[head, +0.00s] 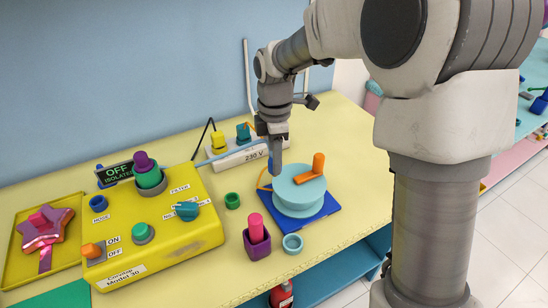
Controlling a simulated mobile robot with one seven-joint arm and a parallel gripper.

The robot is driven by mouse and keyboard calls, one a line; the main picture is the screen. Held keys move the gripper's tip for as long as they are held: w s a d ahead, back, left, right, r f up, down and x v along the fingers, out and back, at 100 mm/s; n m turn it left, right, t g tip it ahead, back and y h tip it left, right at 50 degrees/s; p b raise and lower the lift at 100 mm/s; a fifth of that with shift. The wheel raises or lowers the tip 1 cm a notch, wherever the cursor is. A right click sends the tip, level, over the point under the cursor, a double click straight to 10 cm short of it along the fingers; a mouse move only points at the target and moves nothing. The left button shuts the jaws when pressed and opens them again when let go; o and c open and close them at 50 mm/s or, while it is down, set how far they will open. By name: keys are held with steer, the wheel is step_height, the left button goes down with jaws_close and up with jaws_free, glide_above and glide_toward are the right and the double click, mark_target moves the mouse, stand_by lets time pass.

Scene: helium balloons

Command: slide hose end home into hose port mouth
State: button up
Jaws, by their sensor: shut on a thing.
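My gripper (274,146) points down beside the turquoise reel, at the table's middle. It is shut on a small grey-blue piece that looks like the hose end (273,161); the fingers hide much of it. A thin light-blue line (228,153) runs left from near the fingers, past the power strip. The hose port mouth (98,203) is the dark blue ring by the HOSE label, at the left of the yellow machine (165,231). The gripper is well to the right of the port and apart from it.
The turquoise reel (299,196) with an orange handle (318,163) sits on a blue base beside my gripper. A purple cup (257,243) holds a pink peg. A green ring (232,200) lies by the machine. A tray (20,262) holds a star balloon at far left.

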jaws_close()
steer(key=shift+r+p, duration=1.85)
steer(key=shift+r, duration=0.2)
steer(key=shift+f, duration=0.1)
